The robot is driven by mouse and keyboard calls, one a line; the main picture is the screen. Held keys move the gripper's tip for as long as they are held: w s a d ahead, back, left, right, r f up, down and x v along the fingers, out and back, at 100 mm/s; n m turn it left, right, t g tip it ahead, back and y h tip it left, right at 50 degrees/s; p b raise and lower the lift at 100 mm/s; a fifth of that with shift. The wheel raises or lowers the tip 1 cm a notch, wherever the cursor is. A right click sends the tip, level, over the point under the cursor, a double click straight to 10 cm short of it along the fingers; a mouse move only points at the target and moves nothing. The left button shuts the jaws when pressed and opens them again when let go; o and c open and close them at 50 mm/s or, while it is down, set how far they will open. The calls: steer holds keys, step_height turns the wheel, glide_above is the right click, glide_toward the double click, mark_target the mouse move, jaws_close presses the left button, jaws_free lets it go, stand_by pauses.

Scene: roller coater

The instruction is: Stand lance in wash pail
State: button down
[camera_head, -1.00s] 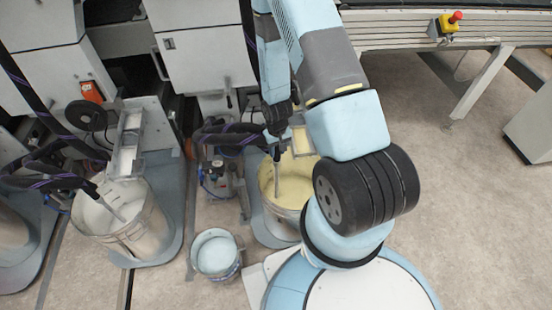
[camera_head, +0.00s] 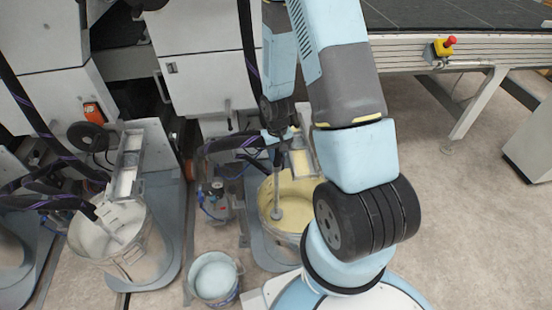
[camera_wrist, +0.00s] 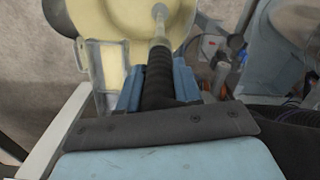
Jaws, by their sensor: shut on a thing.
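The lance (camera_head: 277,185) is a thin grey rod with a round foot, and a dark hose runs by its upper end. My gripper (camera_head: 277,138) is shut on its black grip (camera_wrist: 158,80), as the blue fingers on both sides in the wrist view show. The lance hangs roughly upright over the bucket of yellow coating (camera_head: 300,190), and its foot shows against the yellow. Whether the foot touches the liquid I cannot tell. The wash pail (camera_head: 215,277), small with pale bluish liquid, stands on the floor to the lower left, apart from the lance.
A large bucket of white coating (camera_head: 150,255) with another lance stands at the left. A small pump (camera_head: 213,200) stands between the buckets, behind the wash pail. Dark hoses (camera_head: 225,143) cross near my gripper.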

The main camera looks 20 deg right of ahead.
step_height(320, 180, up, 24)
stand_by(1.7)
steer(key=shift+w+f, duration=0.1)
